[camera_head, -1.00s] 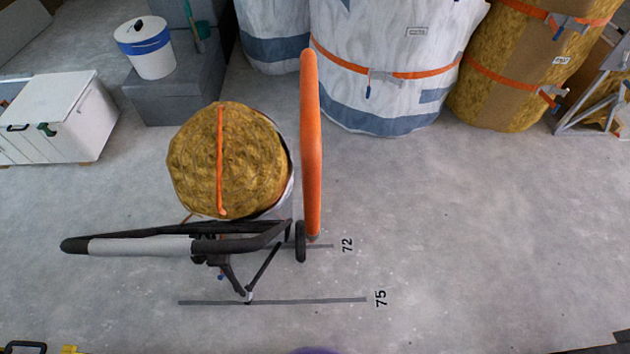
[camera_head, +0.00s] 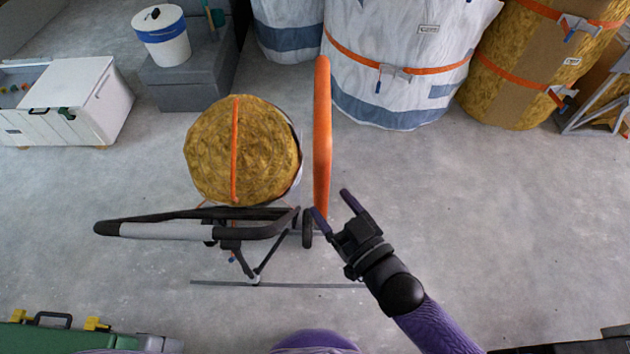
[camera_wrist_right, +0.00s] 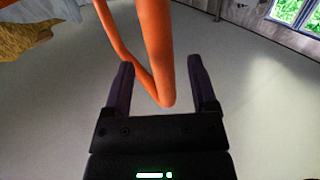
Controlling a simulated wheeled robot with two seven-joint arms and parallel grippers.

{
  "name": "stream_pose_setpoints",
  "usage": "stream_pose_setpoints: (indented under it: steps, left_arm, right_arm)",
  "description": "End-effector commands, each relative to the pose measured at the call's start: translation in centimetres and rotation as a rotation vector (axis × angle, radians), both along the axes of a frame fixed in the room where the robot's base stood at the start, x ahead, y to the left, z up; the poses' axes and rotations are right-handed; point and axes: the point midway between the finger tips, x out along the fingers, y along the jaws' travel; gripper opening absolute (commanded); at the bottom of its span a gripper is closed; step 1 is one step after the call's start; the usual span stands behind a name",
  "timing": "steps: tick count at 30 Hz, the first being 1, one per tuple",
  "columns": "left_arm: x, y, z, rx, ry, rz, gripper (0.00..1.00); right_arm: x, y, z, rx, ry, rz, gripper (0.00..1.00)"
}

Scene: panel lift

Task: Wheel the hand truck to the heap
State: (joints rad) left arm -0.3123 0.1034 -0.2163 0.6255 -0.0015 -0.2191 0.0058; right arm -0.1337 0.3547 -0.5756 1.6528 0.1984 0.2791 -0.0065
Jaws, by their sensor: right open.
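The hand truck stands left of centre in the head view, with an orange tubular frame (camera_head: 322,140) and a black and grey bar (camera_head: 165,230) across its near side. A round yellow-brown bale (camera_head: 240,150) with an orange strap sits against it. My right gripper (camera_head: 333,202) is open and empty, just right of the orange frame's near end. In the right wrist view, the orange tube (camera_wrist_right: 157,50) shows between and beyond the spread fingers (camera_wrist_right: 163,85); I cannot tell whether they touch it. My left gripper is out of view.
Large strapped rolls, white (camera_head: 395,60) and yellow-brown (camera_head: 530,65), stand at the back. A grey block (camera_head: 185,75) bears a white bucket (camera_head: 163,40). A white chest (camera_head: 85,100) is at left, a green case (camera_head: 40,338) at lower left.

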Motion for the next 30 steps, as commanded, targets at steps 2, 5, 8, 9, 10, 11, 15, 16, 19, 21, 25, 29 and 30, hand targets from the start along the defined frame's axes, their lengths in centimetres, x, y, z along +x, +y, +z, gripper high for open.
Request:
stream_pose_setpoints:
  steps: [2,5,8,9,10,11,15,16,19,21,25,29,30]
  left_arm:
    - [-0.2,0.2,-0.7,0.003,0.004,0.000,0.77]
    - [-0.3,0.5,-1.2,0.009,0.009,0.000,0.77]
    - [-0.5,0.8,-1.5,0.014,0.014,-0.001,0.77]
    - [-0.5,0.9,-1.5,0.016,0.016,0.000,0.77]
    - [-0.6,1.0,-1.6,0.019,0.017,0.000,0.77]
    - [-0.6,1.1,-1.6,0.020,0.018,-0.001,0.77]
    - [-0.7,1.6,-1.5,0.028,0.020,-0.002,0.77]
    - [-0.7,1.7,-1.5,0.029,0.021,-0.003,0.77]
    - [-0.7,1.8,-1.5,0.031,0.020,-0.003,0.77]
    - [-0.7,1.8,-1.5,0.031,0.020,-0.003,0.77]
    - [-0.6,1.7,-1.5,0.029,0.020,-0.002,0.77]
    - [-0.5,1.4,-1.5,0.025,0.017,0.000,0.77]
    - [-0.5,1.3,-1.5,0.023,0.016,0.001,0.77]
  right_arm:
    - [1.5,1.0,-0.3,0.002,-0.001,0.000,0.74]
    - [3.1,2.1,-0.3,0.000,0.000,0.000,0.74]
    - [4.2,2.8,-0.3,-0.002,0.002,-0.001,0.74]
    - [4.5,3.0,-0.3,-0.002,0.002,0.000,0.74]
    - [4.6,3.1,-0.2,-0.002,0.002,0.000,0.74]
    - [4.7,3.2,-0.2,-0.002,0.002,0.000,0.74]
    - [4.9,3.3,-0.1,-0.002,0.003,0.000,0.74]
    - [4.9,3.3,-0.1,-0.003,0.004,0.000,0.74]
    - [4.9,3.3,-0.1,-0.003,0.004,0.000,0.74]
    - [4.9,3.3,-0.1,-0.003,0.004,0.000,0.59]
    - [4.9,3.3,-0.1,-0.003,0.004,0.000,0.32]
    - [4.9,3.3,-0.2,-0.004,0.004,0.000,0.04]
    - [4.9,3.3,-0.2,-0.004,0.004,0.000,0.00]
